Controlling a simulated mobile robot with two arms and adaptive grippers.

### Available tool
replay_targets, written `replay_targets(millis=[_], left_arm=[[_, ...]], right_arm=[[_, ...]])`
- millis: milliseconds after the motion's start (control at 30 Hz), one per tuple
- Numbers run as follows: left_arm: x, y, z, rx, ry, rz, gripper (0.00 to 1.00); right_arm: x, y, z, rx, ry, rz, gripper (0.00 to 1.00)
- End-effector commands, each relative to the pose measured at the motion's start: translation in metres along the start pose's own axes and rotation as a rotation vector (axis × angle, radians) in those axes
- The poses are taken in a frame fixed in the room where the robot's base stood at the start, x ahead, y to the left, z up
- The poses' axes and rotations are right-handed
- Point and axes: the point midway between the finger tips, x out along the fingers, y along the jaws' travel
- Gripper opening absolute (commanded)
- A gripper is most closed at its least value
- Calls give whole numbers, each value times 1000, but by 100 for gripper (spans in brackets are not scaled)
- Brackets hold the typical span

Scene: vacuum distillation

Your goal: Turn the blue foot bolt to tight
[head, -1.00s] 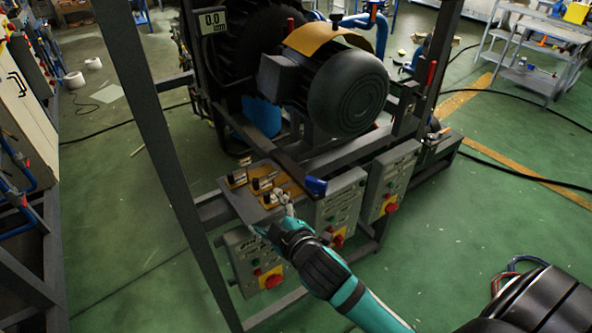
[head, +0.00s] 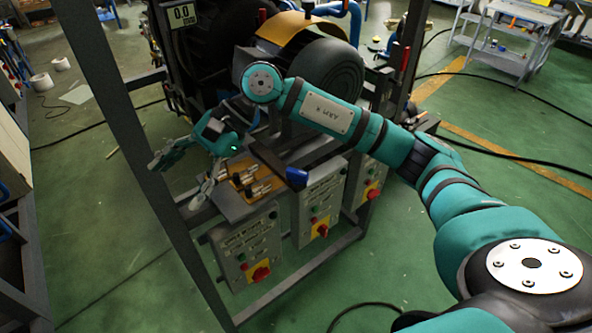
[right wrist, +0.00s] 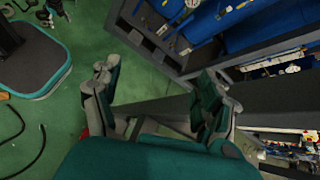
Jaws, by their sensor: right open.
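A small blue piece (head: 297,177) sits on the frame at the right end of the brass-coloured plate, below the motor. It may be the blue foot bolt, but I cannot tell, nor how tight it is. My right gripper (head: 183,173) is open and empty, left of the plate and beside the frame's upright, apart from the blue piece. In the right wrist view my right gripper (right wrist: 162,85) has its fingers spread wide with nothing between them. The blue piece is not clear there. My left gripper is out of view.
The motor (head: 325,75) stands behind my right arm, which partly hides it. The brass-coloured plate (head: 240,163) carries several small metal fittings. A dark upright (head: 118,110) stands close to my gripper. Switch boxes (head: 322,200) with red knobs hang below. Green floor is open in front.

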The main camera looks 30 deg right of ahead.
Motion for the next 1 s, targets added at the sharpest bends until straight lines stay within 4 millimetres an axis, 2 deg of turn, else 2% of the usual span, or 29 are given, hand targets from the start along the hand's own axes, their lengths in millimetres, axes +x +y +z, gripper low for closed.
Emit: replay_targets(millis=[33,67,100,200,300,400,500,567,1000], left_arm=[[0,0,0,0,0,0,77],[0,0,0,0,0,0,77],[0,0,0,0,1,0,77],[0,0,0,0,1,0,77],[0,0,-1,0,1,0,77],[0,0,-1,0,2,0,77],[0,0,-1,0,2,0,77],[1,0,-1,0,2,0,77],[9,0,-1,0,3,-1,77]], right_arm=[[-28,-1,-25,-67,149,55,77],[-45,2,-40,-99,234,99,77],[-69,5,-58,-133,340,155,77],[-132,15,-91,-167,557,287,77],[-184,25,-106,-160,698,390,77],[-216,34,-112,-143,772,453,77],[-226,38,-115,-134,799,481,77],[-225,40,-118,-133,801,486,77],[-179,67,-168,-134,793,487,77]])
